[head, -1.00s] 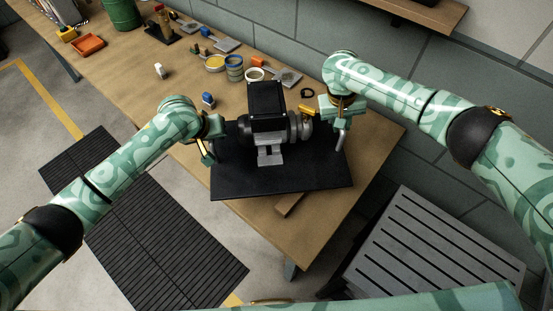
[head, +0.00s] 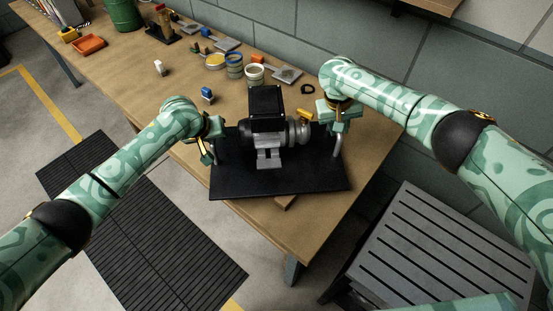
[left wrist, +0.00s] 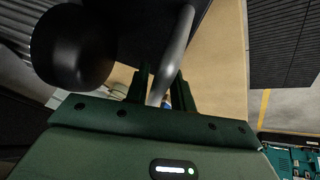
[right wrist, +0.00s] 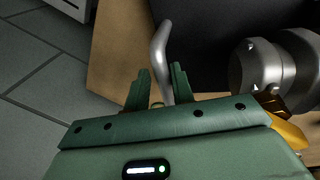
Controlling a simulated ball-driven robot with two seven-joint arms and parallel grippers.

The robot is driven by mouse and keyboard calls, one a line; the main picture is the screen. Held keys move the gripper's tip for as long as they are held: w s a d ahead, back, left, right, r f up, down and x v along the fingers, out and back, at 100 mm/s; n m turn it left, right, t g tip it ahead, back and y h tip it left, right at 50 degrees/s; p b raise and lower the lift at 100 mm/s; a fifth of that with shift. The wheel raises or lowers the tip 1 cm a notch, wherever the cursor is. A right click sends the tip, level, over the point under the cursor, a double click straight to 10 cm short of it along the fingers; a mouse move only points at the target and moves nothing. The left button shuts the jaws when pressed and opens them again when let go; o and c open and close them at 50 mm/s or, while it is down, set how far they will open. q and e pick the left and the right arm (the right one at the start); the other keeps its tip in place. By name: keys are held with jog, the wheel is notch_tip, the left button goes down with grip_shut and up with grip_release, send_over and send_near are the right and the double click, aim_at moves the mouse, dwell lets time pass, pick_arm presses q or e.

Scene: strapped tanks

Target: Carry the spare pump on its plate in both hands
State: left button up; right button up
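The black plate (head: 235,182) lies level over the near end of the bench, its front left corner reaching past the bench edge. The dark and grey pump (head: 267,125) sits upright on it. A grey bar handle rises at each side of the plate. My left gripper (head: 209,155) is shut on the left handle (left wrist: 181,40), which runs between its fingers in the left wrist view. My right gripper (head: 338,128) is shut on the right handle (right wrist: 160,48). I cannot tell how far the plate is above the bench top.
The wooden bench (head: 130,75) runs to the back left, with tins (head: 234,66), an orange tray (head: 88,44) and a green drum (head: 123,14) on it. A wooden block (head: 287,203) shows under the plate's front edge. A grey slatted stand (head: 440,250) is at right. Dark ribbed mats (head: 160,240) lie on the floor.

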pick_arm(q)
jog(key=shift+o, duration=0.6)
jog(key=shift+w+d, duration=0.15)
jog(key=shift+w, duration=0.15)
pick_arm(e)
jog(key=shift+o, duration=0.6)
jog(key=shift+w, duration=0.3)
pick_arm(q)
jog(key=shift+s+r, duration=0.25)
pick_arm(e)
jog(key=shift+s+r, duration=0.15)
jog(key=shift+s, duration=0.15)
jog(key=shift+w, duration=0.1)
jog(key=shift+a+r, duration=0.1)
jog(key=shift+r, duration=0.05)
pick_arm(q)
jog(key=v, duration=1.1)
jog(key=shift+r, duration=0.2)
pick_arm(e)
jog(key=v, duration=1.1)
jog(key=shift+r, duration=0.3)
pick_arm(q)
jog(key=shift+s, duration=0.15)
pick_arm(e)
jog(key=shift+f, duration=0.1)
